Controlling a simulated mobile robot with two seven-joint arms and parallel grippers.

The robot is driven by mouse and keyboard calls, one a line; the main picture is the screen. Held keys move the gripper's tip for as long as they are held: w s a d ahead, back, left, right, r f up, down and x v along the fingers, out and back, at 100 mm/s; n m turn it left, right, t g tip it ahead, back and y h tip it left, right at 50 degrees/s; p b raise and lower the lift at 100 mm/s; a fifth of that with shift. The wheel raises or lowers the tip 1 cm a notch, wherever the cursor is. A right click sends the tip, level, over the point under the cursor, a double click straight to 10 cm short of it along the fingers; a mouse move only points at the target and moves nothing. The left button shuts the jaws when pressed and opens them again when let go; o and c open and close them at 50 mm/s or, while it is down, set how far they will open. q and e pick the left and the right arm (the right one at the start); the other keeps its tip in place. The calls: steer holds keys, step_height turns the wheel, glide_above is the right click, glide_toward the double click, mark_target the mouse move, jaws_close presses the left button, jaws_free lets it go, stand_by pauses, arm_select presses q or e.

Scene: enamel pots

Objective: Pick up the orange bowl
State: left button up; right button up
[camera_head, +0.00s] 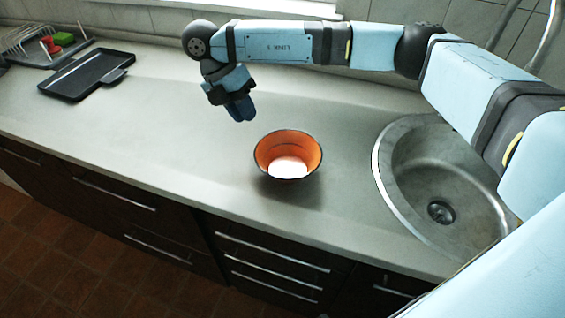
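The orange bowl (264,161) stands upright on the grey counter, near the middle of the view. Its inside is orange with a pale bottom, and its rim is dark. It looks empty. My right gripper (241,113) hangs above the counter, up and to the left of the bowl in the picture, apart from it. Its fingers point down and look close together, but I cannot tell whether they are open or shut. Nothing shows in it. My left gripper is not in view.
A round metal sink (386,180) lies right of the bowl, under my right arm. A black tray (80,75) lies at the far left, near a dish rack (22,40) with red and green items. The counter (170,130) left of the bowl is clear.

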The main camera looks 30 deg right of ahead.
glide_above(267, 155)
steer(key=w+a, duration=0.1)
steer(key=w, duration=0.2)
steer(key=f, duration=0.5)
steer(key=shift+s+a+f, duration=0.2)
steer(key=shift+s+f, duration=0.05)
steer(key=shift+f, duration=0.1)
steer(key=shift+s+x, duration=0.2)
steer(key=shift+x, duration=2.75)
steer(key=shift+a, duration=0.2)
jaws_close()
